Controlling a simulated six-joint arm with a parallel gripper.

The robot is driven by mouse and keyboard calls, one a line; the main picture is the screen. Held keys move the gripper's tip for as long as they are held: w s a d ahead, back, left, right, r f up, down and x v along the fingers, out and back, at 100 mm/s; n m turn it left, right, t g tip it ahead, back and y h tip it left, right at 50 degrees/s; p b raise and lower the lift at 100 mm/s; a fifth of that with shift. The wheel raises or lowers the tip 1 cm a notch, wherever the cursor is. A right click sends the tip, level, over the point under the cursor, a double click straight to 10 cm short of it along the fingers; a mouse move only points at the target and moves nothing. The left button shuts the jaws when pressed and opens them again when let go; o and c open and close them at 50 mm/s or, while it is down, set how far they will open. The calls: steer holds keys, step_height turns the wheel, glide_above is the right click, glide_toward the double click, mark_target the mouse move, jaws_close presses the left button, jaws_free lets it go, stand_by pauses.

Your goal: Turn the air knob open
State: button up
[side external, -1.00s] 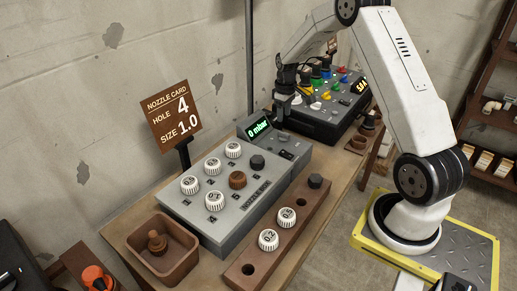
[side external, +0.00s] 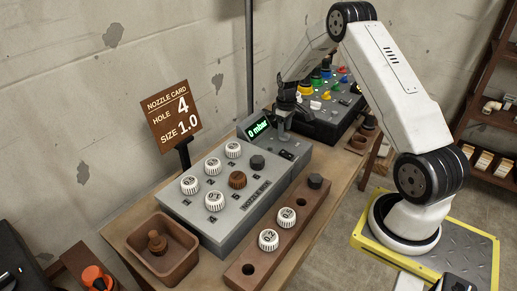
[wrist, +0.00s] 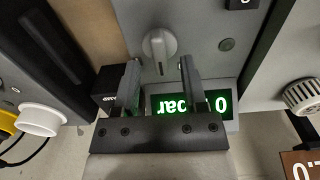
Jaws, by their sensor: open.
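The air knob (wrist: 160,44) is a round light-grey knob with a raised grip bar, set on the grey panel in the wrist view. Its bar runs roughly up and down in that picture, and a short white mark shows below it. My gripper (wrist: 159,67) is open, with one finger on each side just below the knob in that view; I cannot tell whether either finger touches it. In the side view my gripper (side external: 283,128) is low over the panel's far end and hides the knob.
The grey panel (side external: 222,222) carries several white ribbed caps, a brown one and a dark one. A nozzle card (side external: 172,114) reads hole 4, size 1.0. A brown bin (side external: 190,262) and a brown rack (side external: 262,258) stand nearby. A dark box with coloured knobs (side external: 325,124) is behind.

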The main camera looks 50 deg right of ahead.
steer(key=shift+f, duration=0.9)
jaws_close()
